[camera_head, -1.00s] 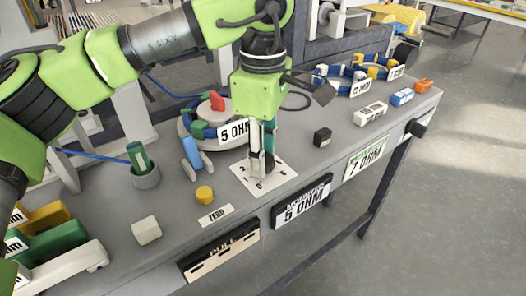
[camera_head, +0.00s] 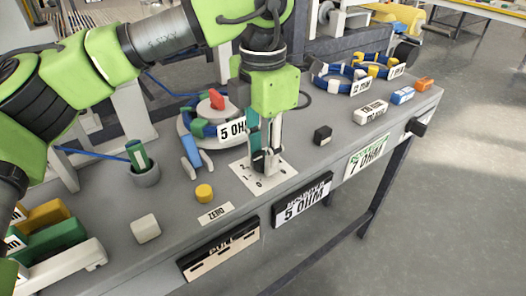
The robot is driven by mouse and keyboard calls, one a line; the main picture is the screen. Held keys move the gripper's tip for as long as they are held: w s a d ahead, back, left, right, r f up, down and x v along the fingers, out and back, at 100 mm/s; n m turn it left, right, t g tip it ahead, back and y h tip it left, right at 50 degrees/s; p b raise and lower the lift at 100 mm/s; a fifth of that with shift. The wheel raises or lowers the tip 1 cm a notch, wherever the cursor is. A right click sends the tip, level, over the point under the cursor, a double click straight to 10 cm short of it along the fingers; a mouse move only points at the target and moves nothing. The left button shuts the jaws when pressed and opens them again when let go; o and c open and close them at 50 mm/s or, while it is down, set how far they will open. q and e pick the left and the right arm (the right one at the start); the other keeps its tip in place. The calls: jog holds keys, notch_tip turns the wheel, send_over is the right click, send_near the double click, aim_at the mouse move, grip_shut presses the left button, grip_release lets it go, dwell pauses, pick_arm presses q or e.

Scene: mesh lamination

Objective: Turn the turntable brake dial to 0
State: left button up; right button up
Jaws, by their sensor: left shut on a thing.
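The brake dial (camera_head: 259,163) is a dark knob on a white plate (camera_head: 282,183) marked with digits, among them 2, 1 and 0. My left gripper (camera_head: 264,160) points straight down over the plate and is shut on the dial, which its fingers partly hide. The dial's pointer and exact setting cannot be made out. The turntable (camera_head: 183,126) stands just behind and left of the plate, with a red block on top and a "5 OHM" tag at its side. My right gripper is not in view.
A yellow knob (camera_head: 204,193), a white cube (camera_head: 145,229) and a grey cup (camera_head: 146,175) with a green cylinder stand to the left. Blue rings (camera_head: 338,78) lie farther back.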

pick_arm(q)
jog(key=n, duration=0.3)
jog(key=shift+n, duration=0.3)
jog(key=n+b, duration=0.1)
jog(key=n, duration=0.2)
jog(key=shift+n, duration=1.2)
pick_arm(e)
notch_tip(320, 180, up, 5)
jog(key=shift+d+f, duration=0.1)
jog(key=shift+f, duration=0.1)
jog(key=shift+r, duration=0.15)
pick_arm(q)
jog(key=o, duration=1.1)
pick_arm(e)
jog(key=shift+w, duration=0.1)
